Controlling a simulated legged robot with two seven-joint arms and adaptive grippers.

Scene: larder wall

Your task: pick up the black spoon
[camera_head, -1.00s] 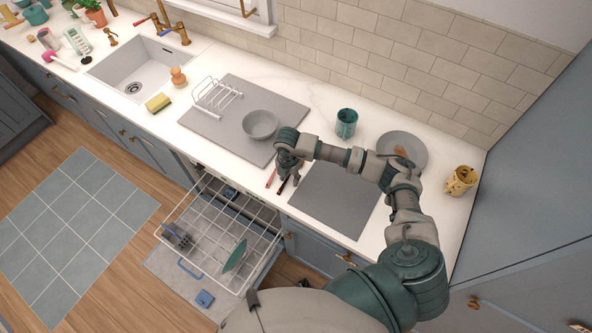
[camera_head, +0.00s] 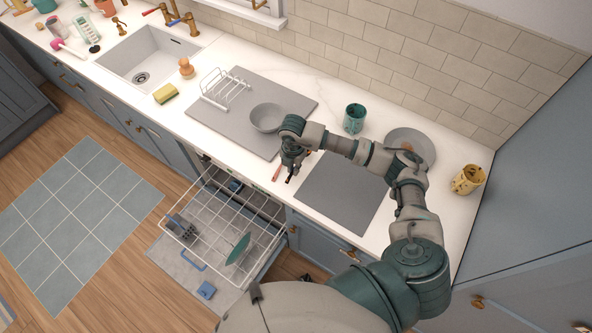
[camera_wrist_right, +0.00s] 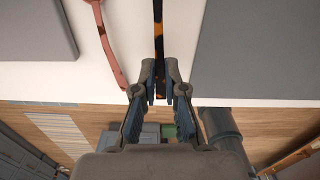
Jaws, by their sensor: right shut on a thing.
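The black spoon (camera_wrist_right: 158,38) shows in the right wrist view as a thin dark handle with orange-brown patches. It runs from the top edge down between my fingertips. My right gripper (camera_wrist_right: 159,88) is shut on that handle. In the head view my right gripper (camera_head: 291,168) points down over the counter's front strip, between the two grey mats. Only a short dark piece of the spoon (camera_head: 289,180) shows below it there; the rest is hidden by the gripper. I cannot tell whether the spoon touches the counter. My left gripper is not in view.
A reddish utensil (camera_wrist_right: 108,45) lies just left of the spoon. A grey bowl (camera_head: 268,117) stands on the left mat (camera_head: 220,115). The right mat (camera_head: 342,195) is bare. A teal cup (camera_head: 354,119) stands behind. The dishwasher rack (camera_head: 205,240) is pulled out below.

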